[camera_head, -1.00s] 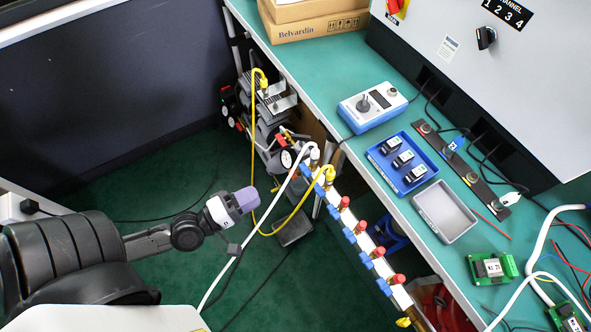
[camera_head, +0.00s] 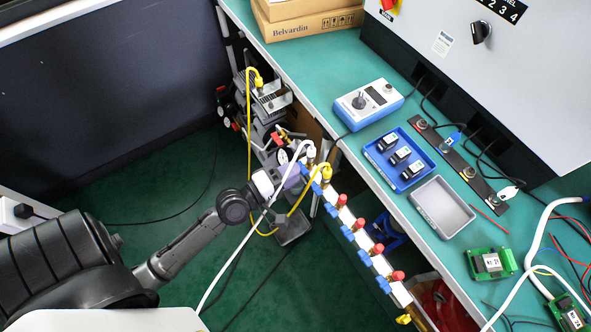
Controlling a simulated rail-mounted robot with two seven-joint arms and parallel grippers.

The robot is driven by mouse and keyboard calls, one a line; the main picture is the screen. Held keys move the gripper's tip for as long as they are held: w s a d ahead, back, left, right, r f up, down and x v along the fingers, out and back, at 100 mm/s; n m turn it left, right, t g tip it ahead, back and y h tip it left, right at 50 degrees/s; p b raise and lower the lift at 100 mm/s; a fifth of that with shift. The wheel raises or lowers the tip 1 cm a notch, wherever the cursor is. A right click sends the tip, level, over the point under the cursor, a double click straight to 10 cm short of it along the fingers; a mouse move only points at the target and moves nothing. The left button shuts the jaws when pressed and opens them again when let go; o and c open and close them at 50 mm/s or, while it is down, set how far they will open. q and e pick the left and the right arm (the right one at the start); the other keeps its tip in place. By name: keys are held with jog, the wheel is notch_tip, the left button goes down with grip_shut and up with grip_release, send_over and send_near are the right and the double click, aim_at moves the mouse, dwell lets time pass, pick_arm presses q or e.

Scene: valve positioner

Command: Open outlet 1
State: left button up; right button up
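A manifold bar (camera_head: 384,266) runs diagonally below the bench's front edge. It carries several blue valve handles (camera_head: 348,233) on one side and several red knobs (camera_head: 343,199) on the other. No outlet numbers are readable, so I cannot tell which is outlet 1. My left gripper (camera_head: 292,178) is at the manifold's upper end, close to the uppermost blue handle and the white and yellow hoses. Its fingers are small and partly hidden by the white hose; I cannot tell whether it touches anything. My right gripper is not in view.
The white hose (camera_head: 231,270) crosses my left arm near the gripper. The yellow hose (camera_head: 250,130) loops close by. The green bench (camera_head: 300,66) holds a blue-white meter (camera_head: 368,104), a blue tray (camera_head: 373,160) and a grey tray (camera_head: 442,206). The floor below is mostly open.

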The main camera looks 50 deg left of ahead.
pick_arm(q)
jog(key=shift+w+d, duration=0.15)
jog(key=shift+w, duration=0.5)
jog(key=shift+c, duration=0.3)
grip_shut()
